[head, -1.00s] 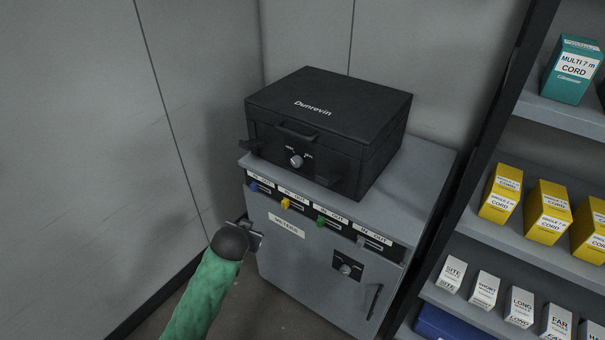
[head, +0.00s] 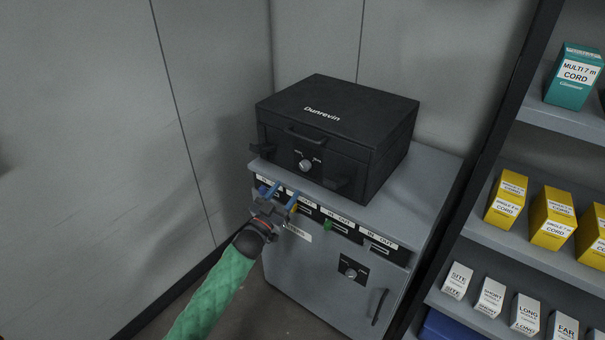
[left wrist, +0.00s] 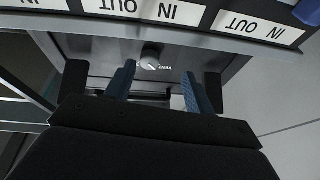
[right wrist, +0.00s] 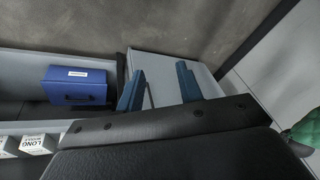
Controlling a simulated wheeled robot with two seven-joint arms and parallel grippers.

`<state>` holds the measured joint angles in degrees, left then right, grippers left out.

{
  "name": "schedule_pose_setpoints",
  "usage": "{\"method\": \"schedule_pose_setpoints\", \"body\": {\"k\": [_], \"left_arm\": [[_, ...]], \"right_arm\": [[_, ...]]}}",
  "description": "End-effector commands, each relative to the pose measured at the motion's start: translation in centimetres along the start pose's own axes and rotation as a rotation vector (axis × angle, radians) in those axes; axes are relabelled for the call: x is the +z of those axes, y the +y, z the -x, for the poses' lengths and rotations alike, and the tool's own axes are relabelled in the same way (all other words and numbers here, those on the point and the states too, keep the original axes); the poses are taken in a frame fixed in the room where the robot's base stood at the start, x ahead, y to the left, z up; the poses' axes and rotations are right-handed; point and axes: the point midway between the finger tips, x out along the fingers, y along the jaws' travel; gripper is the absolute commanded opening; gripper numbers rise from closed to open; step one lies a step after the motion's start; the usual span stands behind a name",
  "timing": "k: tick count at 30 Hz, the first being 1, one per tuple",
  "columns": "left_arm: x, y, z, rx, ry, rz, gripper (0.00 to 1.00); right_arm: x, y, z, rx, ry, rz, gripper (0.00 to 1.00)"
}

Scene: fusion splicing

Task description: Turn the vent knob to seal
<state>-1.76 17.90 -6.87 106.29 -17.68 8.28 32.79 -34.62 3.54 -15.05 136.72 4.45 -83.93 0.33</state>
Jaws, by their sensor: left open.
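The vent knob (head: 306,165) is a small grey round knob on the front of the black Dunrevin box (head: 352,117). It also shows in the left wrist view (left wrist: 150,57), upside down, beside VENT lettering; its white mark appears to point toward that lettering. My left gripper (head: 281,196) is open and empty, below and left of the knob, in front of the cabinet's upper edge. Its blue fingers are apart and do not touch the knob. My right gripper (right wrist: 159,84) shows only in its own wrist view, open and empty, away from the box.
The box stands on a grey cabinet (head: 431,172) with IN/OUT slots and coloured sliders, a lower knob (head: 350,273) and a door handle. Two black latches flank the vent knob. Shelves of cord boxes (head: 552,217) stand at right; a blue case (right wrist: 77,86) lies low.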

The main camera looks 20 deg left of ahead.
Motion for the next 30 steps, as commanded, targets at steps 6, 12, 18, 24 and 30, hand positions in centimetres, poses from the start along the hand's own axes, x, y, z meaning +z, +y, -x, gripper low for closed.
{"method": "schedule_pose_setpoints", "body": {"k": [6, 12, 18, 24, 30], "left_arm": [[-1.6, 1.0, 0.0, 0.055, 0.078, 0.084, 0.54], [-1.8, 1.0, -1.6, 0.053, 0.077, 0.095, 0.54], [-2.0, 1.2, -4.6, 0.053, 0.076, 0.093, 0.54], [-2.1, 1.3, -6.8, 0.052, 0.075, 0.093, 0.54], [-2.1, 1.3, -7.7, 0.053, 0.075, 0.092, 0.54]], "right_arm": [[-0.1, 0.0, 0.1, 0.001, 0.007, -0.001, 0.36], [-0.1, 0.3, 0.8, 0.010, -0.007, -0.004, 0.36], [0.0, 0.9, 2.1, 0.027, -0.032, -0.010, 0.36], [0.2, 1.4, 3.1, 0.041, -0.054, -0.017, 0.36], [0.4, 1.7, 3.4, 0.047, -0.062, -0.020, 0.36]]}}
